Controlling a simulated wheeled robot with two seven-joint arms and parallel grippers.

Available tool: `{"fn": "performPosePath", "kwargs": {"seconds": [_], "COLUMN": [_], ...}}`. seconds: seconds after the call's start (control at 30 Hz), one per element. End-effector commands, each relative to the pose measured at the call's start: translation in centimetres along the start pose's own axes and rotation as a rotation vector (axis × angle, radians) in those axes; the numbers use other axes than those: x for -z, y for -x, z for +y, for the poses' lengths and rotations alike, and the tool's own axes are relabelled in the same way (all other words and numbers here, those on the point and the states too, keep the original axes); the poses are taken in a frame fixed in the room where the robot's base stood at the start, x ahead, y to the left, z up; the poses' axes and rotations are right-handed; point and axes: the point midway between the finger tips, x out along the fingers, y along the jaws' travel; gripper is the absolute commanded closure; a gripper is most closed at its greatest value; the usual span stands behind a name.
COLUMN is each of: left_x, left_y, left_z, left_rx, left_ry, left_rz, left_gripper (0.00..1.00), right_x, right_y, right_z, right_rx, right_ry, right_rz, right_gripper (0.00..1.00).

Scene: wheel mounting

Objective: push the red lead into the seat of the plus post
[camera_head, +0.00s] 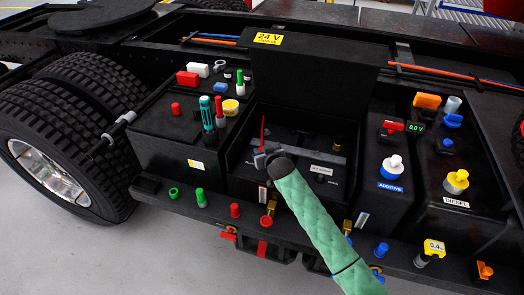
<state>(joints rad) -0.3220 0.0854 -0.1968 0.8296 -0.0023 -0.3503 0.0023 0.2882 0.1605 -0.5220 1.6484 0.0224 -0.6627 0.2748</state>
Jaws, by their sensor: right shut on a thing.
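The red lead (262,132) shows as a short, thin red piece standing up at the left inside the open battery box (238,165). My right gripper (262,158), at the end of the green-sleeved arm, is shut at the lead's lower end, over the left part of the battery (300,135). The gripper hides the lead's end and whatever lies under it. I cannot make out the plus post or its seat. A small brass-coloured post (338,143) shows on the battery's right side. My left gripper is not in view.
The raised black lid (305,75) with a 24 V label stands behind the box. Bottles and coloured parts stand on the left box (160,130). White (391,166) and yellow (455,182) caps are on the right. Several coloured plugs line the front ledge.

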Motion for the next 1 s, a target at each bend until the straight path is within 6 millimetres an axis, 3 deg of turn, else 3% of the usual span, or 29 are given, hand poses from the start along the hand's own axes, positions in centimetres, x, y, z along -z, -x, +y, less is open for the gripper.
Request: {"fn": "performPosePath", "kwargs": {"seconds": [1.0], "left_x": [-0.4], "left_y": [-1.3], "left_z": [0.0], "left_rx": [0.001], "left_ry": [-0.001], "left_rz": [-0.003], "left_gripper": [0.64], "right_x": [-2.4], "right_y": [-1.0], "right_z": [0.0], "right_rx": [0.0], "right_ry": [-0.001], "right_rz": [0.0], "right_gripper": [1.0]}}
